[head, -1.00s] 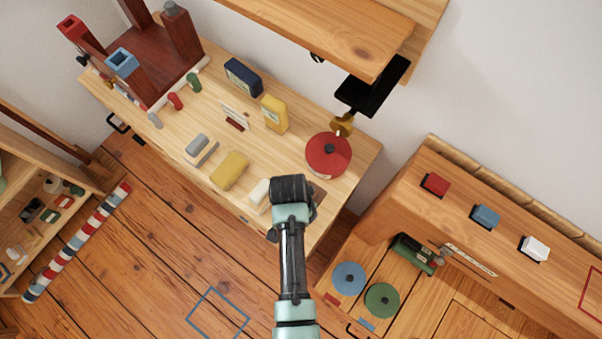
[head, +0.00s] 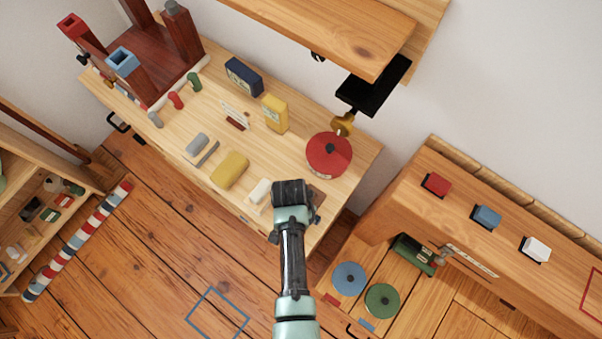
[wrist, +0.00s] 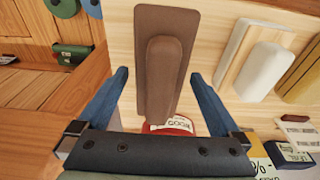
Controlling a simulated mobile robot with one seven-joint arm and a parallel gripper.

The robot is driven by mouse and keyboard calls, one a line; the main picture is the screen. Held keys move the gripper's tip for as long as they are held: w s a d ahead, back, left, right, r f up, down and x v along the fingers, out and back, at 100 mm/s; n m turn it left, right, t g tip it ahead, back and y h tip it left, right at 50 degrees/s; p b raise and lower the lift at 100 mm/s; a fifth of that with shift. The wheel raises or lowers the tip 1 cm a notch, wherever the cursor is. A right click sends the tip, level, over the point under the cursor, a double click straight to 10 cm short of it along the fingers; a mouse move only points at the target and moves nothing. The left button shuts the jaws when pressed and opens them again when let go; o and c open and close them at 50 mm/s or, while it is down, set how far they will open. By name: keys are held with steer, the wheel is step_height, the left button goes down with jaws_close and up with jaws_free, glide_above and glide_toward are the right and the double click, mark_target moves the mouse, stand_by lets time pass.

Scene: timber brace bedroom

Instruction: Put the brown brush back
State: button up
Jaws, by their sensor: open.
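The brown brush (wrist: 180,30), a flat brown plate with a long raised grip, lies on the light wooden bench below my gripper (wrist: 158,76) in the wrist view. My gripper is open, with one blue finger to each side of the brush's grip; I cannot tell how far above it the tips are. In the head view my gripper (head: 292,192) is over the bench's near right corner and hides most of the brush, leaving a brown edge (head: 319,196) showing at its right.
A white brush (head: 259,191), a yellow one (head: 230,169) and a grey one (head: 196,145) lie along the bench (head: 165,140) to the left. A red disc (head: 328,155) is just behind my gripper. A black bracket (head: 374,85) and shelf (head: 345,35) overhang the back.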

step_height(320, 180, up, 12)
steer(key=s+a, duration=0.1)
steer(key=shift+s+p, duration=0.25)
steer(key=shift+p, duration=0.1)
steer(key=shift+r, duration=0.1)
stand_by(0.5)
